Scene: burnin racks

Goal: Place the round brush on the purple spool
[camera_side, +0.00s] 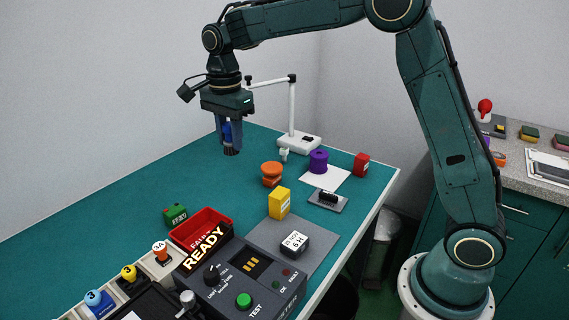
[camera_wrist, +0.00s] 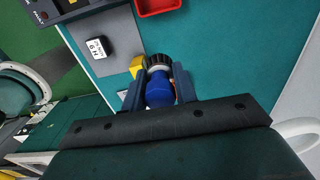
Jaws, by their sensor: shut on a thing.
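The round brush has a blue body and a dark round bristle end. My gripper (camera_side: 229,137) is shut on the round brush (camera_side: 231,151) and holds it in the air over the back of the teal table, bristles downward. In the wrist view the brush (camera_wrist: 160,88) sits between the two fingers. The purple spool (camera_side: 318,161) stands upright on a white sheet (camera_side: 325,179), to the right of and below my gripper in the side picture. The spool does not show in the wrist view.
An orange spool (camera_side: 271,174) and yellow box (camera_side: 279,204) stand between gripper and tester (camera_side: 240,285). A white stand (camera_side: 292,115) rises behind the purple spool; a red block (camera_side: 361,164) is right of it. A red tray (camera_side: 201,228) lies nearer.

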